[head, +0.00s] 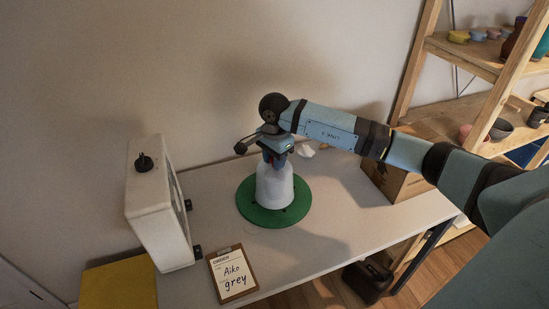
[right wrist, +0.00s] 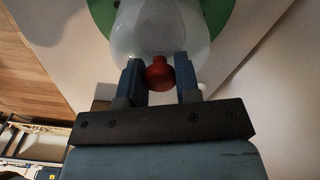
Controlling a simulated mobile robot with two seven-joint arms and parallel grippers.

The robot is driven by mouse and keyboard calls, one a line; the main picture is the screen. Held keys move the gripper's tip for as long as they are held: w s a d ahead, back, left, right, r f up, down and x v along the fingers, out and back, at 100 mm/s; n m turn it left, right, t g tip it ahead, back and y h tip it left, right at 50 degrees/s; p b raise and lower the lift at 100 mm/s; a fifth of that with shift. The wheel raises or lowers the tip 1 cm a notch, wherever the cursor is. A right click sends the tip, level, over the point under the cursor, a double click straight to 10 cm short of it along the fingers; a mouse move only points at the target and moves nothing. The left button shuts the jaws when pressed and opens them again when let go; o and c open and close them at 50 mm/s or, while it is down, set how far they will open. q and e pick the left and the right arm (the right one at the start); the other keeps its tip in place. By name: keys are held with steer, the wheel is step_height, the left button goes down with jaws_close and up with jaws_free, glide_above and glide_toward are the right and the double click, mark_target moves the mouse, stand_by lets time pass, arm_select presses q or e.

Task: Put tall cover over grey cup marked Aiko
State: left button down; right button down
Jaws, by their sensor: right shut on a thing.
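The tall cover (head: 274,186) is a whitish, bell-shaped dome with a red knob on top. It stands upright over the round green base (head: 246,206); I cannot tell for sure whether its rim touches the base. My right gripper (head: 274,160) is above it, pointing down, shut on the red knob (right wrist: 158,73). The cover's pale body (right wrist: 160,28) fills the top middle of the right wrist view. No grey cup shows; anything under the cover is hidden. A clipboard card (head: 233,274) reading "Aiko grey" lies in front of the base. My left gripper is not in view.
A white boxy device (head: 158,205) with a black knob stands left of the base. A yellow block (head: 122,285) is at the front left. A cardboard box (head: 390,182) and wooden shelves (head: 480,65) are on the right. The table (head: 335,225) is clear right of the base.

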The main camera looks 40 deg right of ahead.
steer(key=c, duration=0.8)
jaws_free()
steer(key=shift+o, duration=0.2)
step_height(320, 180, up, 14)
steer(key=shift+f, duration=0.15)
